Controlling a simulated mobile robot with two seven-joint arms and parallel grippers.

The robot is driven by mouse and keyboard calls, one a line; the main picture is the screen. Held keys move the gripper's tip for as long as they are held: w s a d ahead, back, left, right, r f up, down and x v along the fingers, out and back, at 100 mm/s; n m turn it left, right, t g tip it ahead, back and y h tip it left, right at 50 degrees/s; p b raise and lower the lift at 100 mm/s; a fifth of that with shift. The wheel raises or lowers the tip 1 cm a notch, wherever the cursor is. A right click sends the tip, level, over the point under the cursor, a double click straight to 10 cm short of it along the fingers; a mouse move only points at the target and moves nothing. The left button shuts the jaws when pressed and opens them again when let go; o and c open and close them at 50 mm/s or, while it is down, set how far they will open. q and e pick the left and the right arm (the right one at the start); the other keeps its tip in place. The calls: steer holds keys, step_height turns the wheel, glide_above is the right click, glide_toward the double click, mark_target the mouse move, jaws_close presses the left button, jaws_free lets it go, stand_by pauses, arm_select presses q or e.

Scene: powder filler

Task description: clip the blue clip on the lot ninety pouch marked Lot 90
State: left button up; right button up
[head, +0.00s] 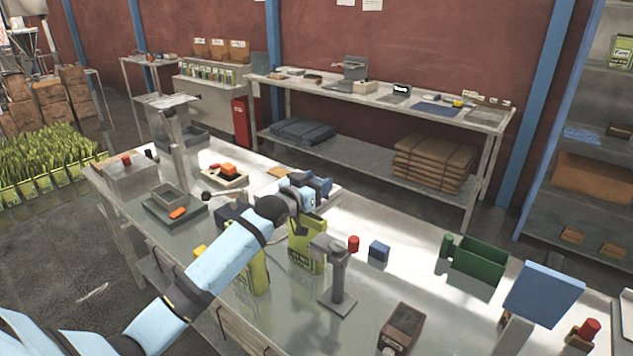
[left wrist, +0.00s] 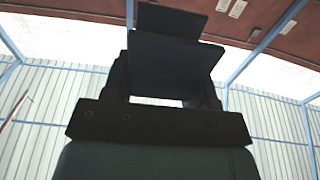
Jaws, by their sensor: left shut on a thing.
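My left gripper (head: 312,186) is raised over the middle of the table, just above and behind the green pouches. It is shut on a dark blue thing (head: 322,187) that looks like the blue clip. In the left wrist view, dark plates (left wrist: 172,62) stick out beyond the gripper, mostly in silhouette. One yellow-green pouch (head: 306,252) stands upright below the gripper, beside a grey post. Another green pouch (head: 260,277) stands nearer, partly hidden by my left arm. I cannot read the lot marks. The right gripper is out of view.
A grey post stand (head: 338,285) stands close right of the pouch. Bare table lies between blue block and bin.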

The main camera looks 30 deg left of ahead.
arm_select(q)
steer(key=b, duration=0.3)
glide_above(317, 218)
steer(key=shift+f, duration=2.45)
steer(key=shift+a+f, duration=0.1)
steer(key=shift+f, duration=0.8)
steer(key=shift+f+b, duration=0.3)
steer(key=shift+f, duration=0.05)
steer(key=shift+f, duration=0.55)
steer(key=o, duration=1)
